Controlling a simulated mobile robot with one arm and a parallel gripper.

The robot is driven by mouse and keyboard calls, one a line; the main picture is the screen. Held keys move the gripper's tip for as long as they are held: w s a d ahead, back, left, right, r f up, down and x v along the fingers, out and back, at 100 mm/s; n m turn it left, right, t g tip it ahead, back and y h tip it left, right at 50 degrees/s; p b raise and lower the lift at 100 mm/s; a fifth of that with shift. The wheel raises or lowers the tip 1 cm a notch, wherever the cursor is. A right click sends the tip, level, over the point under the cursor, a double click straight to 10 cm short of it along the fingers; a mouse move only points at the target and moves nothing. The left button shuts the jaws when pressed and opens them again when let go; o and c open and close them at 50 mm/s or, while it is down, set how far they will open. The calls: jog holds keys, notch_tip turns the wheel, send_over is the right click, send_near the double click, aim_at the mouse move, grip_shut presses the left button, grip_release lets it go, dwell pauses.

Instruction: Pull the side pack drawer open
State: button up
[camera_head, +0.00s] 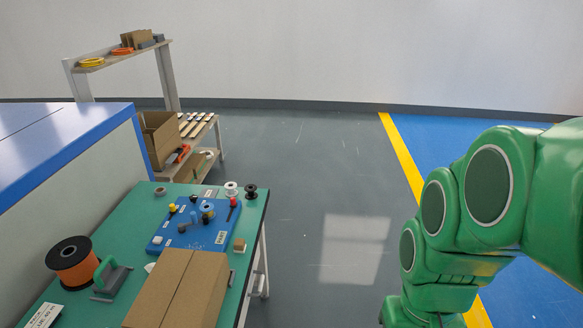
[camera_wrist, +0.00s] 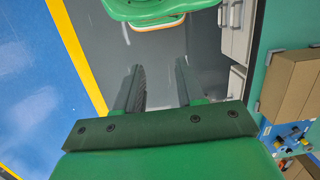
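The side pack, a light grey drawer unit (camera_wrist: 236,42), shows in the wrist view at the upper right, beside the green table top. Its fronts and small handles are seen at a steep angle, and I cannot tell how far any drawer stands out. In the head view the unit is mostly hidden by the green table (camera_head: 120,215). My gripper (camera_wrist: 158,72) is open, with two dark fingers apart and only grey floor seen between them. It is to the left of the drawer unit in the wrist view, apart from it. In the head view the gripper is not visible.
On the table are a cardboard box (camera_head: 180,290), a blue board (camera_head: 185,238) with small parts, an orange spool (camera_head: 73,262) and a green-handled tool (camera_head: 112,275). A shelf rack (camera_head: 170,85) stands behind. The grey floor (camera_head: 320,200) right of the table is clear.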

jog(key=w+a+f+n+g+y, duration=0.2)
jog(key=w+a+f+y, duration=0.2)
jog(key=w+a, duration=0.7)
jog(key=w+a+f+n+g+y, duration=0.15)
jog(key=w+a+f+y, duration=0.25)
jog(key=w+a, duration=0.75)
jog(key=w+a+f+y, duration=0.4)
jog(key=w+f, duration=0.8)
jog(key=w, duration=0.1)
jog(key=m+t+y, duration=0.3)
jog(key=m+t, duration=0.1)
jog(key=t, duration=0.2)
send_near(261, 284)
jog(key=shift+g, duration=0.25)
jog(key=shift+f+x, duration=0.2)
jog(key=shift+x, duration=2.35)
jog(key=shift+f+x, duration=0.15)
jog(key=shift+x, duration=2.45)
jog(key=shift+w+d, duration=0.1)
grip_shut()
